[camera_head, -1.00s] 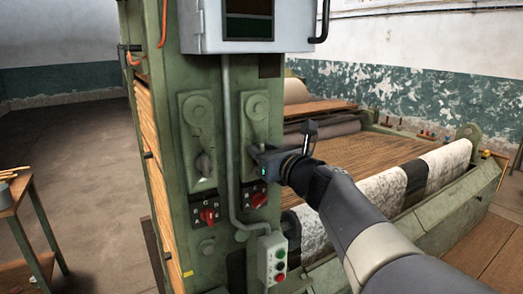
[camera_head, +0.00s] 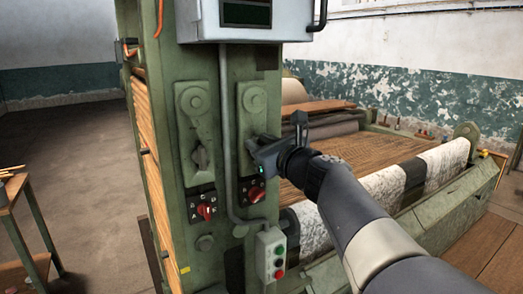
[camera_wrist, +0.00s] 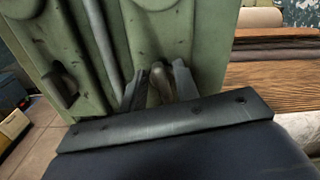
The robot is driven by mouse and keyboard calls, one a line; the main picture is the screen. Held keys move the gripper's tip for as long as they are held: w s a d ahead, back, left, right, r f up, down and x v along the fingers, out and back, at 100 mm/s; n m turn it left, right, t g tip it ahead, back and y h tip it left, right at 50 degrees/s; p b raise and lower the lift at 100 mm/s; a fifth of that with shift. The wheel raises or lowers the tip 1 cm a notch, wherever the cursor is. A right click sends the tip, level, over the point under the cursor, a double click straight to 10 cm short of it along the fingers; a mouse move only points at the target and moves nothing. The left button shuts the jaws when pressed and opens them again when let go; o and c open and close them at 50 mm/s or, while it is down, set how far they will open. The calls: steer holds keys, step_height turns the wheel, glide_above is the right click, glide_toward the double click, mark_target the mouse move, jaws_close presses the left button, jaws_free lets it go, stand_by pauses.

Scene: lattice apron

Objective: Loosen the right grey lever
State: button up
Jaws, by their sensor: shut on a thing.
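The right grey lever is mostly hidden by my gripper (camera_head: 254,146) in the head view. It sits on the right-hand plate (camera_head: 254,98) of the green column. In the wrist view the lever (camera_wrist: 156,88) shows as a rounded grip between the two dark fingers of my gripper (camera_wrist: 159,80), which is shut on it. The lever's exact angle cannot be told. The left grey lever (camera_head: 200,158) stands roughly upright on its own plate, and it also shows in the wrist view (camera_wrist: 63,88).
A grey conduit (camera_head: 227,130) runs between the plates. Below are red knobs (camera_head: 205,211) (camera_head: 256,194) and a push-button box (camera_head: 271,254). A grey cabinet (camera_head: 248,32) hangs above.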

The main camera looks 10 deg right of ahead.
steer(key=shift+s+a+f+n+b, duration=0.1)
steer(key=shift+a+f+n+b, duration=0.05)
steer(key=shift+n+b, duration=1.35)
steer(key=shift+w+a+f+n+b, duration=0.1)
steer(key=shift+a+f+n+b, duration=0.05)
steer(key=shift+n+b, duration=1.3)
steer(key=shift+s+a+f+n+b, duration=0.15)
steer(key=shift+n+b, duration=0.9)
steer(key=shift+n, duration=0.8)
steer(key=o, duration=0.6)
steer(key=shift+r, duration=0.1)
steer(key=b+v, duration=0.1)
steer(key=v, duration=0.9)
steer(key=shift+s+d+b, duration=0.15)
steer(key=shift+s+b, duration=0.25)
